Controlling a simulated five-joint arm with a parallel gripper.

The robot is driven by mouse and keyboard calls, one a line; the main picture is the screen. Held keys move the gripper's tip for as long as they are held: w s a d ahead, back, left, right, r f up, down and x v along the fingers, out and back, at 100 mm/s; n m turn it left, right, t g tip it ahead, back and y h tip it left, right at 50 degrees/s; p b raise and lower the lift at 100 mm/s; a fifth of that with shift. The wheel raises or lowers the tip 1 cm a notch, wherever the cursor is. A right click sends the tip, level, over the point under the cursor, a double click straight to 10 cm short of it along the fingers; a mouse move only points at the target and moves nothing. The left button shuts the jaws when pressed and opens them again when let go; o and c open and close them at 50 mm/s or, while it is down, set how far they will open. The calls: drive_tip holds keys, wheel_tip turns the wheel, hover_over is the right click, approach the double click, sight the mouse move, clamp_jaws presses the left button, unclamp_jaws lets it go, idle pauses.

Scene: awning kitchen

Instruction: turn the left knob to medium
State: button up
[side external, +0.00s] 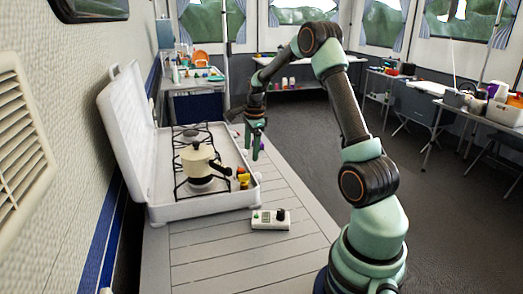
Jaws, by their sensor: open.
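A white camping stove (215,208) stands on the slatted table with its lid (125,130) raised. Small yellow and orange pieces (243,178), apparently a knob area, sit on its right-hand front edge. A small purple piece (234,136) shows farther back along that edge. Which is the left knob, and its setting, is too small to tell. My gripper (255,152) points down above the stove's front edge, beyond the yellow piece. It is open and appears empty. I cannot tell whether it touches anything.
A cream moka pot (200,160) with a dark handle stands on the near burner, close to the yellow piece. The far burner (190,135) is empty. Much of the near table is clear.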

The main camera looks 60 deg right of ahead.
drive_tip(key=f, duration=0.3)
drive_tip(key=s+f+m+g+y, duration=0.1)
drive_tip(key=f, duration=0.2)
drive_tip(key=s+f+g, duration=0.1)
drive_tip(key=f, duration=0.2)
drive_tip(key=shift+d+f+m+y, duration=0.1)
drive_tip(key=shift+d+m+y, duration=0.05)
drive_tip(key=shift+m+y, duration=0.2)
idle(0.3)
clamp_jaws()
